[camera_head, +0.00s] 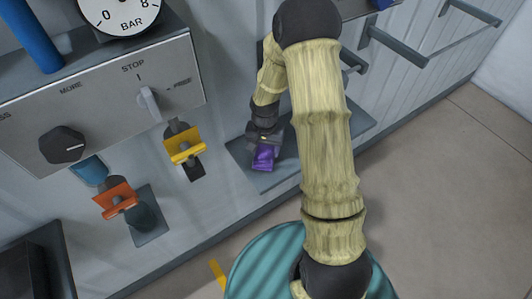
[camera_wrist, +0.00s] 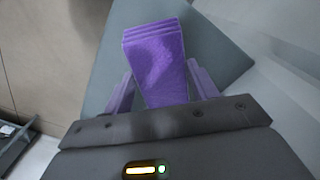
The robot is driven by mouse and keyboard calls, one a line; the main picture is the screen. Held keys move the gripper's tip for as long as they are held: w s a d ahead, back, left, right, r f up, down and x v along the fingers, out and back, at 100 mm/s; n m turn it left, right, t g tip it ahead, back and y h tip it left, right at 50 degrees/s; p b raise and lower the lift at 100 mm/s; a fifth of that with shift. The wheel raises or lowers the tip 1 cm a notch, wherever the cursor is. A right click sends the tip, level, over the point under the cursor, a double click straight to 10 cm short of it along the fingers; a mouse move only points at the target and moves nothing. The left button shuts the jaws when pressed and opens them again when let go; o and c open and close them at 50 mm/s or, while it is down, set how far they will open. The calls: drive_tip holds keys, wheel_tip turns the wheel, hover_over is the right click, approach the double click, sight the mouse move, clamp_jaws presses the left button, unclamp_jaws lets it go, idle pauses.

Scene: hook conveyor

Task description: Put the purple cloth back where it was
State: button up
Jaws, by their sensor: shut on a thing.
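The purple cloth (camera_head: 264,157) is a small folded bundle at the end of my arm in the head view. It also shows in the wrist view (camera_wrist: 156,60), between the two purple-tinted fingers. My gripper (camera_wrist: 158,92) is shut on the cloth. Behind the cloth is a flat blue-grey shelf (camera_head: 240,151) fixed to the wall; in the wrist view its surface (camera_wrist: 210,45) fills the background. I cannot tell whether the cloth touches the shelf. My wrist and forearm hide part of the shelf in the head view.
A grey control panel (camera_head: 112,108) with a dark knob (camera_head: 62,145) and a pressure gauge (camera_head: 118,12) is at the left. A yellow clip (camera_head: 185,146) and an orange clip (camera_head: 116,199) stick out below it. Grey bar hooks (camera_head: 396,46) project at the upper right. The floor at right is clear.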

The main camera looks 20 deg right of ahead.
sight(265, 152)
drive_tip(key=shift+w+f, duration=0.1)
drive_tip(key=shift+f, duration=1.45)
drive_tip(key=o, duration=0.9)
drive_tip(key=shift+r, duration=0.15)
wheel_tip(265, 152, up, 12)
drive_tip(key=shift+f+b, duration=0.1)
drive_tip(key=shift+b, duration=0.95)
